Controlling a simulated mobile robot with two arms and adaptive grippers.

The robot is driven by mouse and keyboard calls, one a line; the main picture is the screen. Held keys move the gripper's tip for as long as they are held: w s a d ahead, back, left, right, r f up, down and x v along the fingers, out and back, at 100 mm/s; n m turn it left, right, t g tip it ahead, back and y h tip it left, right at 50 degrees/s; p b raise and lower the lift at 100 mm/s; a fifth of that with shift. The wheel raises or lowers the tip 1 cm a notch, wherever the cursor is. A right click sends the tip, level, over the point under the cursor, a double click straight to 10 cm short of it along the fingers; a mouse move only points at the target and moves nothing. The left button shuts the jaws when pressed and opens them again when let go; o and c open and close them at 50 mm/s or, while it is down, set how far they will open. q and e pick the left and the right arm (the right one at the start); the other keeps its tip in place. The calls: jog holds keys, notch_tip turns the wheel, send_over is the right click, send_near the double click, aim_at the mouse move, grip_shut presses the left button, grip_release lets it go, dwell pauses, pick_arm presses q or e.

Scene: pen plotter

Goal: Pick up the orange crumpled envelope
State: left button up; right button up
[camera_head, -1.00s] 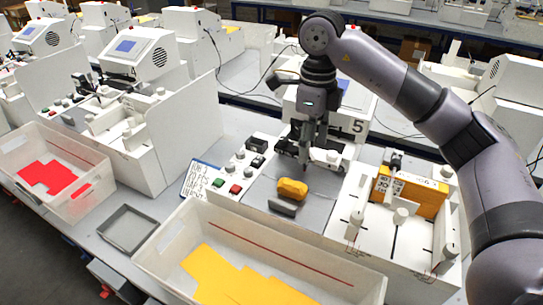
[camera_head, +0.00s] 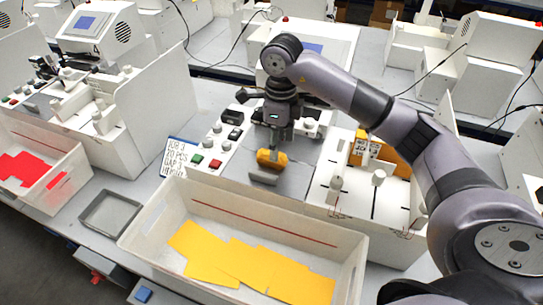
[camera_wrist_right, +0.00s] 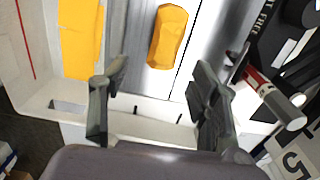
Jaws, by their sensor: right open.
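My left gripper is in neither view.
A white bin (camera_head: 215,185) with flat yellow envelopes (camera_head: 250,262) stands in front of the station. Buttons and knobs (camera_head: 207,153) line the bed's left side. A white fixture with a yellow stack (camera_head: 393,160) is at right. An empty grey tray (camera_head: 109,210) lies at left.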

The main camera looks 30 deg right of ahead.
jog(key=shift+f, duration=0.3)
jog(key=shift+w+a+f+p, duration=0.15)
jog(key=shift+f+p, duration=0.4)
jog(key=shift+f, duration=0.05)
jog(key=shift+w+a+f+p, duration=0.1)
jog(key=shift+w+f+p, duration=0.05)
jog(key=shift+f+p, duration=0.4)
notch_tip(320, 180, down, 2)
jog(key=shift+w+f+p, duration=0.15)
jog(key=shift+f+p, duration=0.1)
jog(key=shift+p, duration=0.05)
jog(key=shift+f, duration=0.2)
jog(key=shift+c, duration=0.2)
jog(key=c, duration=0.8)
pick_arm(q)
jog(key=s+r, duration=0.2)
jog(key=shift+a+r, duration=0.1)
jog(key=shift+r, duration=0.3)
pick_arm(e)
jog(key=shift+c, duration=0.3)
